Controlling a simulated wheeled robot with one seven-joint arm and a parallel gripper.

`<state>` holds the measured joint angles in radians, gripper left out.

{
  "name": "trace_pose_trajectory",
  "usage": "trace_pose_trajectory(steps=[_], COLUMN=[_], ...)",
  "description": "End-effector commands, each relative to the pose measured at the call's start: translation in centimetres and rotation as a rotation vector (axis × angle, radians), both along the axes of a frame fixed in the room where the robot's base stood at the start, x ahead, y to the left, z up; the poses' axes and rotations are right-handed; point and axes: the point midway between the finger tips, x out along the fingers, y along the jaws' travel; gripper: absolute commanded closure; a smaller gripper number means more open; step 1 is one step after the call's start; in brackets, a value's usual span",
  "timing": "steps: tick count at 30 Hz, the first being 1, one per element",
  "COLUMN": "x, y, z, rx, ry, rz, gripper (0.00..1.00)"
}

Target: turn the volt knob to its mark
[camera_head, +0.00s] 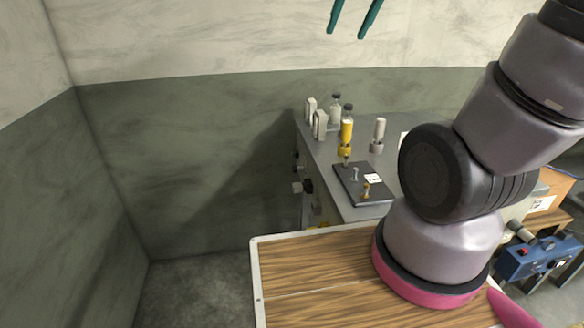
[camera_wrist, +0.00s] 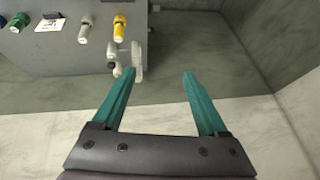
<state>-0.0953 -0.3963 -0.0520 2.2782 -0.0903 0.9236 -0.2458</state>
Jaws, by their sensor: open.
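I cannot tell which part is the volt knob, as no lettering is readable. A dark panel (camera_head: 350,181) lies on the grey bench top and carries a small white post (camera_head: 355,174), a brass-coloured post (camera_head: 366,191) and a white label (camera_head: 373,179). Several dark and light knob-like parts (camera_head: 303,187) stick out of the bench's front side. My gripper (camera_head: 345,34) is open and empty, with teal fingers high against the wall, well away from the bench. In the wrist view my gripper (camera_wrist: 160,73) shows nothing between its fingers. No pointer or mark is discernible.
A yellow bottle-like item (camera_head: 346,135), a white-topped item (camera_head: 378,133) and pale containers (camera_head: 319,124) stand on the bench (camera_head: 326,159). A wooden-topped table (camera_head: 310,263) stands in front. A blue device (camera_head: 535,258) with a red button is at right. Walls close the left side.

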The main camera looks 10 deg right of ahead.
Motion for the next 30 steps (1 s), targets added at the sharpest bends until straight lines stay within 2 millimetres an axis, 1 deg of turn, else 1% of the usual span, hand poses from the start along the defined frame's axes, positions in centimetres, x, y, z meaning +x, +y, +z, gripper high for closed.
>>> trace_pose_trajectory(steps=[1, 5, 6, 8, 9, 11, 12, 14, 15, 17, 18, 20, 23, 26, 27, 29, 30], x=[1.8, 6.1, 7.4, 9.3, 10.6, 12.4, 13.7, 15.4, 16.6, 18.2, 19.3, 20.8, 23.2, 25.2, 26.0, 27.0, 27.6], y=[0.2, 0.7, 0.8, 1.2, 1.4, 1.8, 2.0, 2.4, 2.7, 3.2, 3.5, 4.1, 5.0, 5.9, 6.3, 6.9, 7.3], z=[-0.6, -2.1, -2.8, -3.8, -4.5, -5.8, -6.8, -8.3, -9.3, -11.1, -12.3, -14.2, -17.7, -21.4, -23.0, -25.5, -27.2], rx=[-0.028, -0.104, -0.127, -0.165, -0.187, -0.224, -0.248, -0.284, -0.309, -0.344, -0.369, -0.406, -0.466, -0.527, -0.551, -0.587, -0.611], ry=[0.022, 0.062, 0.074, 0.092, 0.103, 0.122, 0.136, 0.155, 0.167, 0.188, 0.201, 0.222, 0.258, 0.294, 0.308, 0.331, 0.347], rz=[0.043, 0.158, 0.194, 0.249, 0.286, 0.343, 0.381, 0.439, 0.479, 0.537, 0.578, 0.64, 0.746, 0.853, 0.899, 0.967, 1.014], gripper=[0.24, 0.24, 0.24, 0.24, 0.24, 0.24, 0.24, 0.24, 0.24, 0.24, 0.24, 0.24, 0.24, 0.24, 0.24, 0.24, 0.24])
